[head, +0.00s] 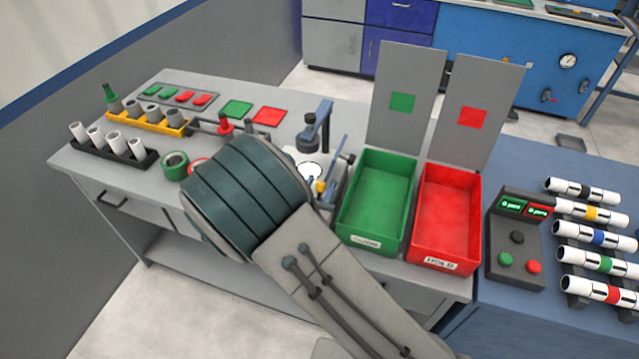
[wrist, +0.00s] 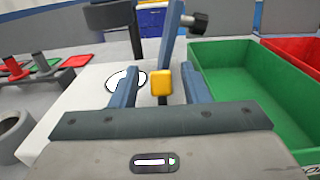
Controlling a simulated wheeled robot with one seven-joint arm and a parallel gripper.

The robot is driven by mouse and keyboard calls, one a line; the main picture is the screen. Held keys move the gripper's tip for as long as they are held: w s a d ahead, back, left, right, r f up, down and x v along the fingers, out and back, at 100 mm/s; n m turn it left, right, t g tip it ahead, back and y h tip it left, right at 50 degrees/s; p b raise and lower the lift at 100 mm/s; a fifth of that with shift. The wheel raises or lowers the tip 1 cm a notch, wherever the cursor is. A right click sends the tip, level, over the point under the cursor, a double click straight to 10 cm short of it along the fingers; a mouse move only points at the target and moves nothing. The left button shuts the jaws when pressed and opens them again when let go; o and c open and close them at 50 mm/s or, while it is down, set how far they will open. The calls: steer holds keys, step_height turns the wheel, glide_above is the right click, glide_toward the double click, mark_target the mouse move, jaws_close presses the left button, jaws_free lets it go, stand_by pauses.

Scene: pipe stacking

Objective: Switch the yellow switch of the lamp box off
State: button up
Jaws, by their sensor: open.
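The yellow switch (wrist: 161,83) stands up in the middle of the wrist view. It also shows small in the head view (head: 320,187), beside my arm. My gripper (wrist: 160,90) has its two blue fingers apart, one on each side of the switch in the picture. I cannot tell whether they touch it. The pale lamp box (wrist: 62,115) lies below and left of the fingers, with a bright white disc (wrist: 124,79) in a dark rim. The disc also shows in the head view (head: 309,171). My arm hides part of the box there.
A green bin (head: 352,205) and a red bin (head: 425,200) stand to the right. A button panel (head: 515,238) is farther right.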

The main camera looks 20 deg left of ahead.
steer(key=shift+w, duration=0.2)
jaws_close()
steer(key=shift+s+f+t+b, duration=0.2)
steer(key=shift+t+b, duration=0.2)
steer(key=shift+b, duration=0.5)
steer(key=shift+s+r+t, duration=0.1)
steer(key=shift+r+t, duration=0.15)
steer(key=shift+t, duration=0.05)
jaws_free()
